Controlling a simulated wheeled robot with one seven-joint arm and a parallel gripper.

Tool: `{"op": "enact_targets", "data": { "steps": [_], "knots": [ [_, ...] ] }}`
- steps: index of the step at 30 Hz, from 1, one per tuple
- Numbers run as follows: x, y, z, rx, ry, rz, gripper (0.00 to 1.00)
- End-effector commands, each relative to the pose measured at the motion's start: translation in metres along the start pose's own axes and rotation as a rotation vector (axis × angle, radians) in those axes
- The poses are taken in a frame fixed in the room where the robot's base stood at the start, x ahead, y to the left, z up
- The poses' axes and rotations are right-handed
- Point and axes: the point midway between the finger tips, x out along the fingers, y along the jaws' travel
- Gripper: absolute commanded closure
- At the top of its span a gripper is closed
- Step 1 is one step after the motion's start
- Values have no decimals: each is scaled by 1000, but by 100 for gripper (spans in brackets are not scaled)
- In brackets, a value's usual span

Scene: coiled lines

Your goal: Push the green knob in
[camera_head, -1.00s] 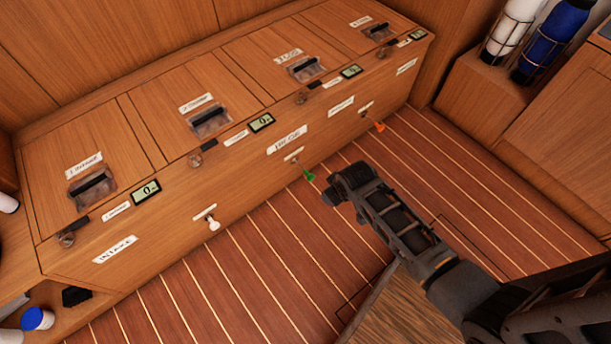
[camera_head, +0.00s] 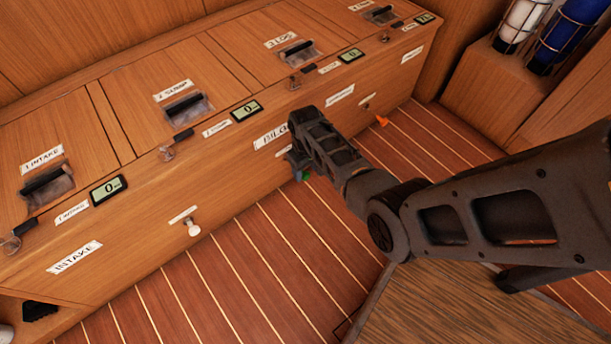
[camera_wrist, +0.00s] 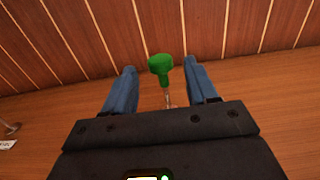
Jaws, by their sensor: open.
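The green knob (camera_wrist: 160,66) stands out on a thin stem from the wooden front panel in the wrist view. It lies between the two blue fingers of my gripper (camera_wrist: 157,82), which are apart with a gap on each side of it. In the head view only a small bit of the green knob (camera_head: 306,175) shows below my gripper (camera_head: 296,165). My arm hides the rest of it and part of the label above it.
A white knob (camera_head: 193,228) labelled INTAKE sticks out to the left, and an orange knob (camera_head: 381,120) to the right. The bench top (camera_head: 130,125) carries lidded hatches, small displays and labels. The striped floor (camera_head: 230,270) in front is clear.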

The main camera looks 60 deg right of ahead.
Motion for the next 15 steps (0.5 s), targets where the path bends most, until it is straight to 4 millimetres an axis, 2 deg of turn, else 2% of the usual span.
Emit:
{"op": "enact_targets", "data": {
  "steps": [1, 5, 15],
  "knots": [
    [11, 0, 0, 0, 0, 0, 43],
    [21, 0, -1, 0, 1, 0, 43],
    [24, 0, -1, 0, 2, 0, 43]
  ]
}}
